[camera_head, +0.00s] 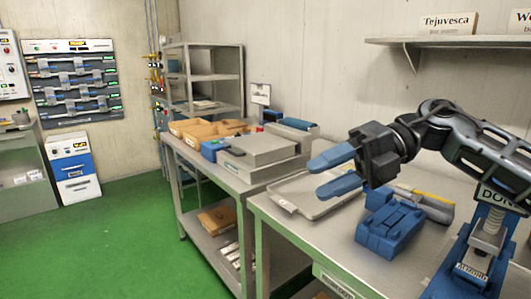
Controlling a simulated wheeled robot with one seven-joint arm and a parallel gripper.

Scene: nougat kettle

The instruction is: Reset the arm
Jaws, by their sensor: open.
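My gripper (332,172) is at the end of my arm on the right side of the head view. Its two blue fingers point left and stand apart with nothing between them. It hangs above the metal table, over a shallow light-grey tray (288,196). My dark arm (460,135) reaches in from the right edge and is bent.
A blue device (388,232) and a grey-yellow tool (432,203) lie on the near metal table (300,235). A grey box (262,152) and brown trays (195,130) stand on the farther table. A wall shelf (450,41) hangs above my arm. The green floor (120,240) at left is clear.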

